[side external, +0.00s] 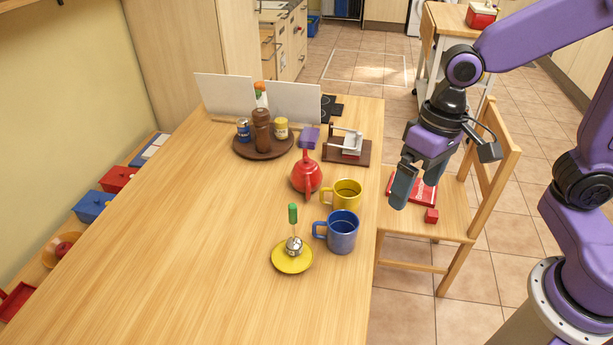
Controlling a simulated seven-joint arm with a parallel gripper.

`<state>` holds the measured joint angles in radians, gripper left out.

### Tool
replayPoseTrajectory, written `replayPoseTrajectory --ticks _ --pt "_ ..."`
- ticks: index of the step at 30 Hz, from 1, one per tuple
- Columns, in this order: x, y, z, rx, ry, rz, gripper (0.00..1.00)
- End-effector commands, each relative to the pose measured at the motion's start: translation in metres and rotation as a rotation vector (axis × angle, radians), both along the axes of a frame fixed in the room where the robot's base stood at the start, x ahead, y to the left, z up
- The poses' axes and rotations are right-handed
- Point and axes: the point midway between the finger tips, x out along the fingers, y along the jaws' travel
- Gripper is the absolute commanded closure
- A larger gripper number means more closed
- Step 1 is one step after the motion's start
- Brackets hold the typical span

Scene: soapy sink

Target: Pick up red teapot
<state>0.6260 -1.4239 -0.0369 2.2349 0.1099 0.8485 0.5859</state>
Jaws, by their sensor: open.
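The red teapot (306,174) stands upright on the wooden table, right of the table's middle and towards the far end. A yellow mug (346,195) stands just in front and to its right. My gripper (403,188) is in the air to the right of the teapot, past the table's right edge and in front of the chair. Its fingers point down, and it is open with nothing seen between them. The gripper is apart from the teapot.
A blue mug (342,232) and a yellow saucer (292,258) with a green-handled utensil (293,232) stand nearer. Behind the teapot are a purple block (308,138), a brown round tray (247,148) with containers, and a brown stand (335,157). The table's left half is clear.

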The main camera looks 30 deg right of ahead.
Motion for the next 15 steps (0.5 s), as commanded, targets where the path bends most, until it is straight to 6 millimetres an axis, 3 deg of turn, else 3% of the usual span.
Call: replayPoseTrajectory --ticks 7,15 --pt "0.082 0.022 -0.005 0.065 0.055 -0.544 0.0" --pt "0.171 0.024 -0.016 0.149 0.125 -1.129 0.0"
